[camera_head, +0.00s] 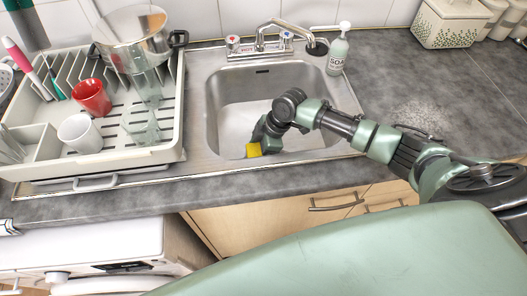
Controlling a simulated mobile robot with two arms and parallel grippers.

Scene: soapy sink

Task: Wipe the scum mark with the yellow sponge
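The yellow sponge (254,150) is in the front left part of the sink basin (228,107). My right arm reaches in from the right, and its gripper (256,141) points down right at the sponge. The fingertips are too small and hidden to show whether they close on it. A pale speckled patch (425,114) on the grey counter right of the sink looks like the scum mark. My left gripper is not in view.
A dish rack (165,157) with a red cup (92,97), a white cup (79,133), glasses and a pot (135,38) stands left of the sink. The tap (278,37) and soap bottle (338,50) stand behind it. The right counter is mostly clear, with a patterned container (447,25) at the back.

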